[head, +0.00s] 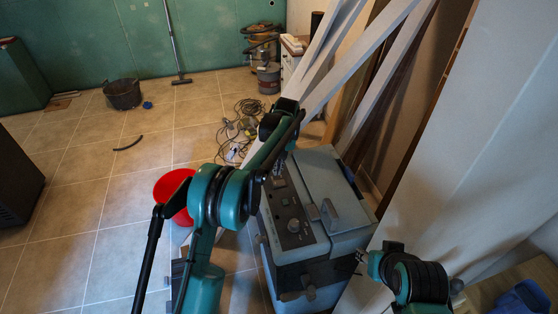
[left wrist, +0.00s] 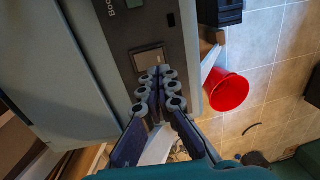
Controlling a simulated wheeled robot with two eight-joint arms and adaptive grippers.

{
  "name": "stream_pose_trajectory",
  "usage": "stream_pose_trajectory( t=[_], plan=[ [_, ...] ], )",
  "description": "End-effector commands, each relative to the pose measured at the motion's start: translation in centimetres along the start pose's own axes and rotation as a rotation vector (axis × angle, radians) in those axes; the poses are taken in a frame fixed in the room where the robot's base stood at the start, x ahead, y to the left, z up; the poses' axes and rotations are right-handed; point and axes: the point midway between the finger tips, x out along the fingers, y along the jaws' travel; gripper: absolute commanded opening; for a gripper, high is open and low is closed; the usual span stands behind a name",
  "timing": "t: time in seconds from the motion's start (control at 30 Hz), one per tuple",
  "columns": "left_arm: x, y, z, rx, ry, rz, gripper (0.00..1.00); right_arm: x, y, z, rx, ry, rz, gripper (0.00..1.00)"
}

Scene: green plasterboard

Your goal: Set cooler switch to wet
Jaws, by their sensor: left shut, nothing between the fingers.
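The cooler (head: 335,190) is a blue-grey box with a dark control panel (head: 289,215) on its top left side and a round knob (head: 293,225). In the left wrist view the cooler (left wrist: 60,70) fills the left half, and its panel carries a framed square switch (left wrist: 149,60). Its wet marking is not readable. My left gripper (left wrist: 162,88) is shut and empty, with its fingertips over the panel beside the switch; contact cannot be told. In the head view my left gripper (head: 268,174) is by the panel's far end. My right gripper (head: 362,257) shows only partly, near the cooler's right side.
A red bucket (head: 174,193) stands left of the cooler. Cables and tools (head: 240,128) lie on the tiles behind it. Long boards (head: 355,65) lean against the wall at the right. A black bucket (head: 122,93) is farther back. The tiled floor at left is mostly clear.

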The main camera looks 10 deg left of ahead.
Motion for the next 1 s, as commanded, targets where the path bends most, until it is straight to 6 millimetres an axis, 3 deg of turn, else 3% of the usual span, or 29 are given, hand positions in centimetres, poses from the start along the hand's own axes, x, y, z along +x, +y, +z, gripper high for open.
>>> stream_pose_trajectory(
  t=[0.1, 0.3, 1.0],
  plan=[
    [2.3, 0.0, 0.0, 0.000, 0.000, 0.000, 0.00, 0.5, 0.0, 0.4, 0.000, 0.000, 0.000, 0.40],
    [4.4, 0.0, 0.0, 0.000, 0.000, 0.000, 0.00, 0.9, 0.0, 0.6, 0.000, 0.000, 0.000, 0.40],
    [5.5, -0.2, 0.0, 0.001, -0.001, 0.069, 0.00, 1.3, 0.0, 0.9, 0.000, 0.000, 0.000, 0.40]
  ],
)
